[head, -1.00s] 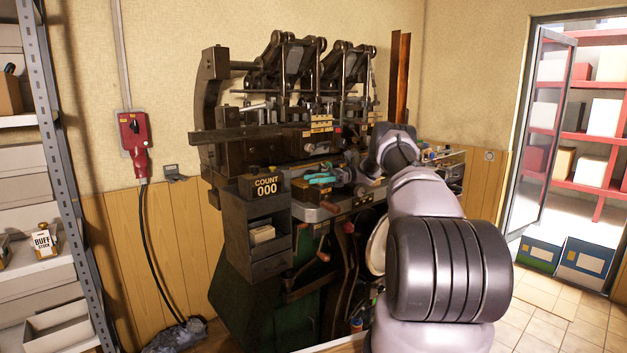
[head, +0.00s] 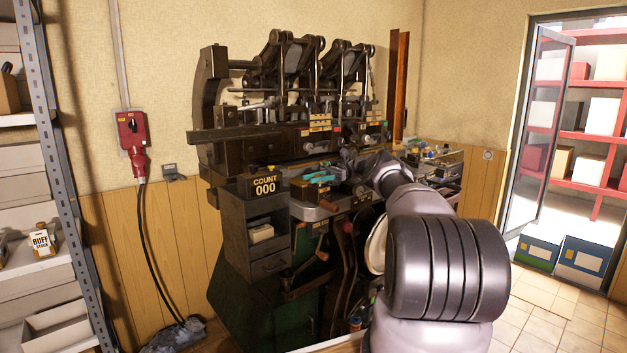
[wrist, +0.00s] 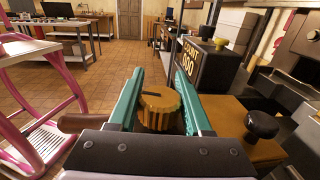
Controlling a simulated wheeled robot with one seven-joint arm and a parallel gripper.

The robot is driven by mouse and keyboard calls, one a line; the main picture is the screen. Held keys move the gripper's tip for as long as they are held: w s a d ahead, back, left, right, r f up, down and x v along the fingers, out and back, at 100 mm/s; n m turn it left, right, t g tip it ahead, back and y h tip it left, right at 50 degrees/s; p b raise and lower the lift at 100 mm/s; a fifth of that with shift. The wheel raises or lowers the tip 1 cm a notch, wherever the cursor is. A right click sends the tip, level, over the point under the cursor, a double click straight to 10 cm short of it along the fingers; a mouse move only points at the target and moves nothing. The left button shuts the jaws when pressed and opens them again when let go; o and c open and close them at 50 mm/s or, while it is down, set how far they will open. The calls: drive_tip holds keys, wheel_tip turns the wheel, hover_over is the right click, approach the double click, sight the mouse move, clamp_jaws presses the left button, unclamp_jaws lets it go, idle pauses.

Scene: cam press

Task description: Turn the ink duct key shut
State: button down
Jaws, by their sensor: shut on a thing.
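My gripper (wrist: 159,72) has two green fingers, and they close on both sides of a round brass knob (wrist: 159,112). The knob has ribbed sides and a dark line across its top, and it appears to be the ink duct key. The line runs roughly crosswise between the fingers, slightly tilted. In the head view my gripper (head: 318,178) is at the front of the dark press (head: 250,150), just right of the count box. I cannot make out the knob in the head view.
The count box (head: 265,186) reads 000; it also shows beyond the right finger in the wrist view (wrist: 208,66). A black ball knob (wrist: 262,124) stands close on the right. A brown handle (wrist: 82,122) is at the left. Crank handles (head: 323,256) hang below the press front.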

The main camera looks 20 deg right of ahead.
idle(0.3)
drive_tip(key=shift+c, duration=1.7)
unclamp_jaws()
drive_tip(key=shift+a, duration=0.1)
wheel_tip(320, 180, up, 10)
